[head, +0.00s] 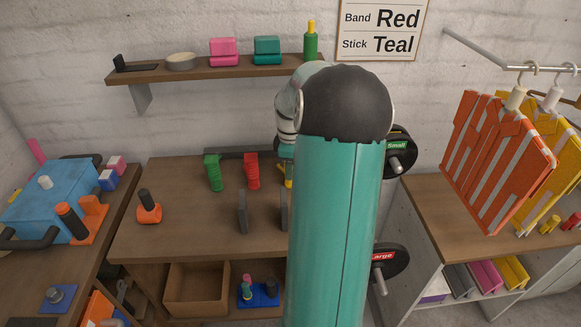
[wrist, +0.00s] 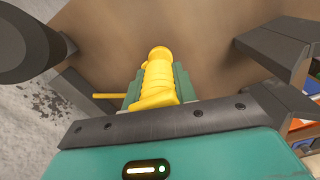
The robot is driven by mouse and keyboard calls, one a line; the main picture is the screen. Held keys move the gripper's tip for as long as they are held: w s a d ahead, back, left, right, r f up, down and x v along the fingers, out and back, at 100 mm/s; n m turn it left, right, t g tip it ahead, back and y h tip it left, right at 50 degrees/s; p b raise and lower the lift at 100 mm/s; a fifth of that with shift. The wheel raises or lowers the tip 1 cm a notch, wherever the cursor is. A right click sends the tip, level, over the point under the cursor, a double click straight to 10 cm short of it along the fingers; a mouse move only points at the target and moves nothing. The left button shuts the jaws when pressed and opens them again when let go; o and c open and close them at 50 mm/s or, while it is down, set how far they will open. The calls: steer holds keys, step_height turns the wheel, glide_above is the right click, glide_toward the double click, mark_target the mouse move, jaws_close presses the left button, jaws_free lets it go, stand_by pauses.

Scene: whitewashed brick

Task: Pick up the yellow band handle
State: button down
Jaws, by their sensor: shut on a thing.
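The yellow band handle (wrist: 157,78) is a ribbed yellow grip with a rounded end, seen in the wrist view between the teal jaws of my gripper (wrist: 153,72). My gripper is shut on it. A thin yellow piece sticks out to the left of the jaws. In the head view only a small yellow part (head: 288,174) shows, beside my teal arm, which hides most of the gripper and handle. A red handle (head: 251,171) and a green handle (head: 213,172) stand to its left at the back of the wooden table (head: 180,235). I cannot tell whether the yellow handle touches the table.
Two grey upright plates (head: 242,211) stand mid-table. An orange-based object with a black grip (head: 148,207) is at the left. A shelf (head: 215,70) hangs above. Weight plates (head: 390,262) are at the right. The table's front left is clear.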

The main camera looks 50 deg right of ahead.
steer(key=shift+r, duration=0.5)
step_height(320, 180, up, 2)
steer(key=s+a+r, duration=0.9)
steer(key=s+r, duration=0.1)
steer(key=shift+a, duration=0.4)
steer(key=shift+s, duration=0.1)
stand_by(1.6)
